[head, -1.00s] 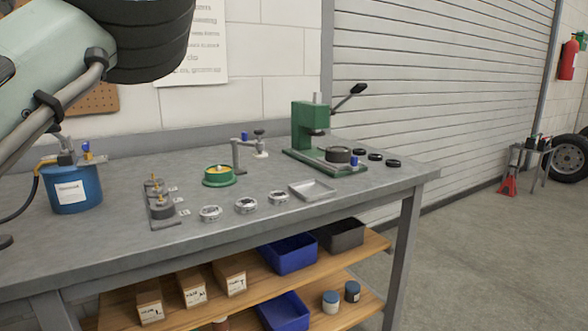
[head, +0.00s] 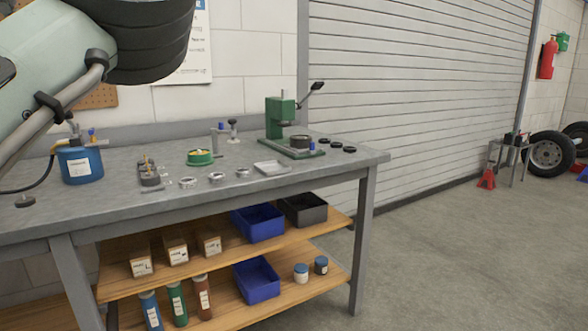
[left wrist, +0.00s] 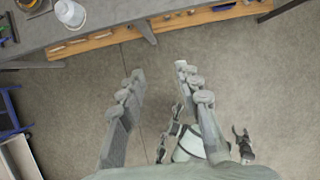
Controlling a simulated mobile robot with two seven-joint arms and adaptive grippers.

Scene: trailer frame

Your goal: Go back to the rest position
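My left gripper (left wrist: 159,75) shows in the left wrist view with its two fingers well apart and nothing between them. It hangs over bare concrete floor, in front of the bench edge. In the head view only links of my left arm show at the upper left; its gripper is out of frame. A small dark gripper, which looks like my right gripper (left wrist: 243,145), shows low at the right of the left wrist view.
The grey workbench (head: 110,213) holds a green press (head: 281,122), a blue can (head: 80,165), a green ring-shaped part (head: 200,158) and a metal tray (head: 272,168). Blue bins (head: 257,223) stand on its lower shelves. The floor to the right is clear up to a red jack stand (head: 487,179).

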